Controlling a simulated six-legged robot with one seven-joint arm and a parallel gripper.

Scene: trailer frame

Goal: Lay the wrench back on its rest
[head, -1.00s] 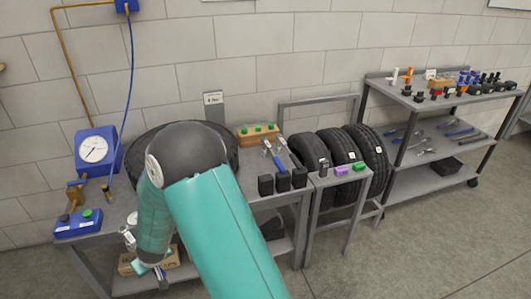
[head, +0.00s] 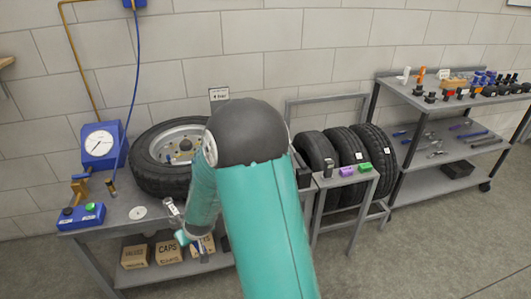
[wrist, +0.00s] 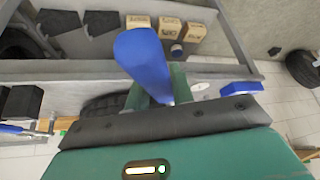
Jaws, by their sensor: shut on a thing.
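In the wrist view a blue handle (wrist: 145,62), which I take to be the wrench's, stands between the fingers of my gripper (wrist: 163,90). The fingers are shut on it. The rest of the wrench is hidden behind the hand there. In the head view my gripper (head: 183,226) is low at the bench's front edge, in front of the tyre, partly covered by my arm. A silver piece (head: 171,207) shows beside it; I cannot tell whether it is the wrench's head. I cannot make out the wrench's rest; my arm hides part of the bench.
A tyre with wheel (head: 160,178) lies on the bench (head: 130,232). A blue gauge (head: 101,147) and blue box (head: 81,216) stand left. Labelled cartons (head: 169,252) sit on the lower shelf. A tyre rack (head: 345,185) is right. Another blue-handled tool (wrist: 14,129) shows in the wrist view.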

